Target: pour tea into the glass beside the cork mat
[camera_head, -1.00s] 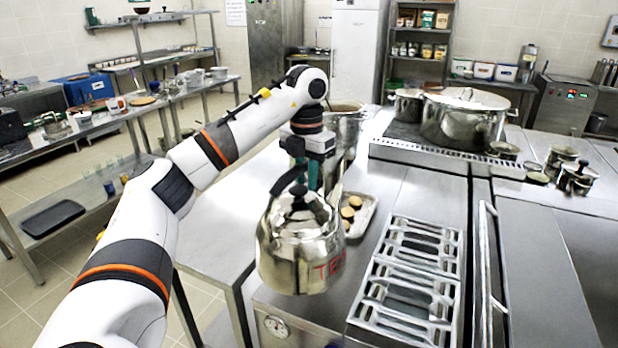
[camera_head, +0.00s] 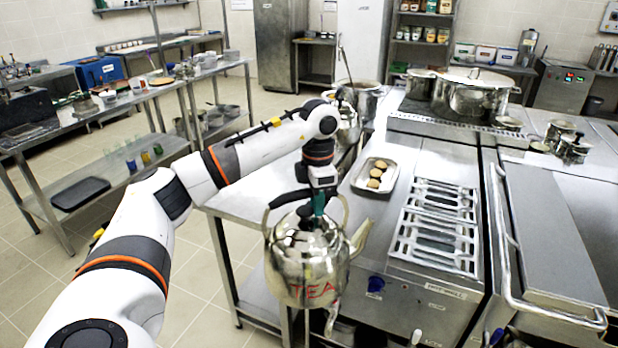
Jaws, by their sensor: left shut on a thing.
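A shiny steel kettle (camera_head: 305,262) with red TEA lettering hangs in the air in front of the counter's near left edge. My left gripper (camera_head: 318,203) is shut on its dark handle, above the lid. The kettle looks about upright, with its spout to the right. A flat brown round thing (camera_head: 161,81), perhaps the cork mat, lies on the steel table at the left. Small items stand near it, too small for me to tell whether one is the glass. My right gripper is not in view.
Coloured glasses (camera_head: 145,158) and a dark tray (camera_head: 80,193) sit on the left table's lower shelf. A tray of round brown pieces (camera_head: 360,176), a burner grate (camera_head: 437,225) and large pots (camera_head: 470,95) are on the right-hand counters. Tiled floor (camera_head: 190,285) is clear between.

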